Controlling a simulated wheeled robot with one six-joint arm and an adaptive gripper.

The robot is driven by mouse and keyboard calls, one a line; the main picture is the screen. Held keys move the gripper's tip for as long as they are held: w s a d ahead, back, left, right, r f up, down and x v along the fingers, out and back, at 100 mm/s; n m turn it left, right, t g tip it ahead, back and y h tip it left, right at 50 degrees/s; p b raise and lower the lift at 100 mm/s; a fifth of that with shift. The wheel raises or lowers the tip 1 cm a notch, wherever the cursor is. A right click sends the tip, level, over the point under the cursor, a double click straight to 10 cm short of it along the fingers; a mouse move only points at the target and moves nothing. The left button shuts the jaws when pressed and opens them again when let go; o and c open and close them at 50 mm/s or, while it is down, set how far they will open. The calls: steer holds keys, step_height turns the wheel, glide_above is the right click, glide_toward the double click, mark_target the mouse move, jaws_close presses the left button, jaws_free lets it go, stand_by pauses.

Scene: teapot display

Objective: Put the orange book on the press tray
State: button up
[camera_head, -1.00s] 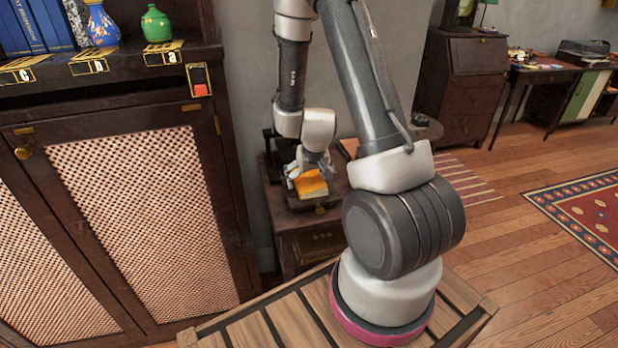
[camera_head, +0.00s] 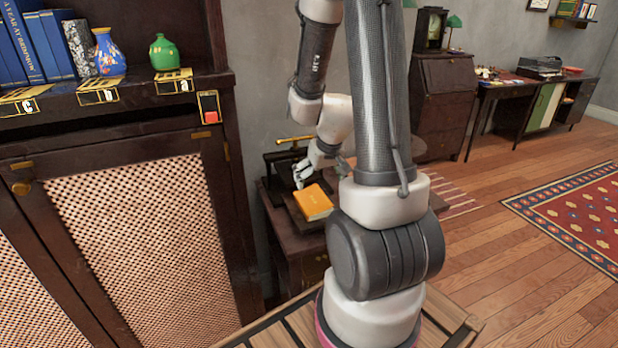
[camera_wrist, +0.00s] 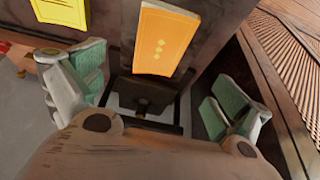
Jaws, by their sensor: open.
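The orange book (camera_head: 313,202) lies flat on the dark tray (camera_head: 292,213) by the press (camera_head: 284,172), on a small dark cabinet. In the wrist view the book (camera_wrist: 165,38) shows its cover with small yellow marks, on a dark surface at the top middle. My gripper (camera_head: 304,172) is just behind and above the book, apart from it. In the wrist view my gripper (camera_wrist: 160,92) has its green-padded fingers spread wide with nothing held between them. My arm hides part of the cabinet top.
A tall cabinet (camera_head: 140,230) with lattice doors stands at the left, bearing blue books (camera_head: 40,45), a blue vase (camera_head: 108,52) and a green vase (camera_head: 163,53). A desk (camera_head: 445,85) stands farther back. Open wooden floor (camera_head: 500,240) lies to the right.

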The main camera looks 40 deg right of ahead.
steer(key=s+a+r+n, duration=0.1)
steer(key=s+a+r, duration=0.15)
steer(key=r, duration=0.25)
steer(key=s+a+r+y, duration=0.1)
steer(key=a+r, duration=0.2)
steer(key=r, duration=0.2)
steer(key=s+a+r+n, duration=0.1)
steer(key=s+a+r, duration=0.1)
steer(key=a+r, duration=0.15)
steer(key=s+a+r, duration=0.2)
steer(key=s+r, duration=0.6)
steer(key=s, duration=0.3)
steer(key=shift+s+a+n, duration=0.2)
steer(key=shift+a+n, duration=0.15)
steer(key=shift+n, duration=0.05)
